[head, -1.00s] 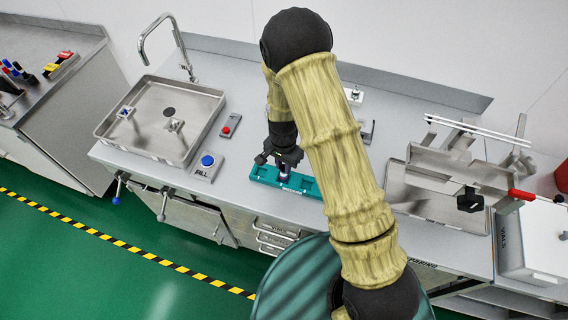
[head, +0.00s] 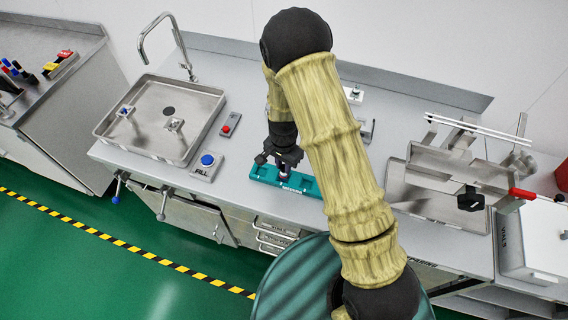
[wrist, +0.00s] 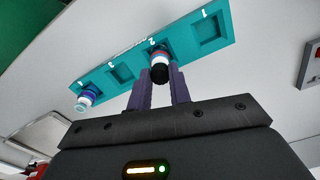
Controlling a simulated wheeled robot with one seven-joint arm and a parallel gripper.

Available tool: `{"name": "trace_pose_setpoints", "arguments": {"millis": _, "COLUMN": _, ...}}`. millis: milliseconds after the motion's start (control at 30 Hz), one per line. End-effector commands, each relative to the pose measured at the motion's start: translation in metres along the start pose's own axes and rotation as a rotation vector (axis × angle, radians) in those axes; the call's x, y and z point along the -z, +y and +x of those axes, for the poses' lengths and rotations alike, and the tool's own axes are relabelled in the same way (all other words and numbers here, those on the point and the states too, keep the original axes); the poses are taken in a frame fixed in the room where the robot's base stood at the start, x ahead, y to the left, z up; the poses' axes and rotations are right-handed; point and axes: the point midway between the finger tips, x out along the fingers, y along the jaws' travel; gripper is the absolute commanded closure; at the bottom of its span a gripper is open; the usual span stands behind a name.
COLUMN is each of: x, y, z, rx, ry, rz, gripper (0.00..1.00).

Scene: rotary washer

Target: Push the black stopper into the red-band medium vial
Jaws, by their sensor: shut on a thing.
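The red-band vial (wrist: 158,56) stands in a compartment of the teal rack (wrist: 228,30), by the number 2. The black stopper (wrist: 159,74) is in line with the vial's mouth in the wrist view; how deep it sits I cannot tell. My gripper (wrist: 161,80) is shut on the black stopper, with one purple finger on each side. In the head view my gripper (head: 284,166) is over the middle of the rack, and the fingertips and vial are mostly hidden.
A blue-banded vial with a pale top (wrist: 87,98) stands at the rack's other end. Two rack compartments look empty. A sink basin (head: 150,135), the FILL button (head: 207,161) and a red button (head: 228,126) are to the left. A metal fixture (head: 455,170) stands to the right.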

Motion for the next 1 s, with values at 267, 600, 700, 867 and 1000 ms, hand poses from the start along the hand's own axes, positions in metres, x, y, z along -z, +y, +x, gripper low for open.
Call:
{"name": "trace_pose_setpoints", "arguments": {"millis": 267, "x": 0.0, "y": 0.0, "z": 0.0, "rx": 0.0, "ry": 0.0, "rz": 0.0, "gripper": 0.55}}
{"name": "trace_pose_setpoints", "arguments": {"millis": 600, "x": 0.0, "y": -0.001, "z": -0.005, "rx": 0.001, "ry": 0.001, "rz": -0.001, "gripper": 0.55}}
{"name": "trace_pose_setpoints", "arguments": {"millis": 700, "x": 0.001, "y": -0.001, "z": -0.014, "rx": 0.002, "ry": 0.003, "rz": -0.002, "gripper": 0.55}}
{"name": "trace_pose_setpoints", "arguments": {"millis": 867, "x": 0.001, "y": -0.001, "z": -0.036, "rx": 0.004, "ry": 0.004, "rz": -0.002, "gripper": 0.55}}
{"name": "trace_pose_setpoints", "arguments": {"millis": 1000, "x": 0.0, "y": -0.001, "z": -0.059, "rx": 0.004, "ry": 0.003, "rz": -0.001, "gripper": 0.55}}
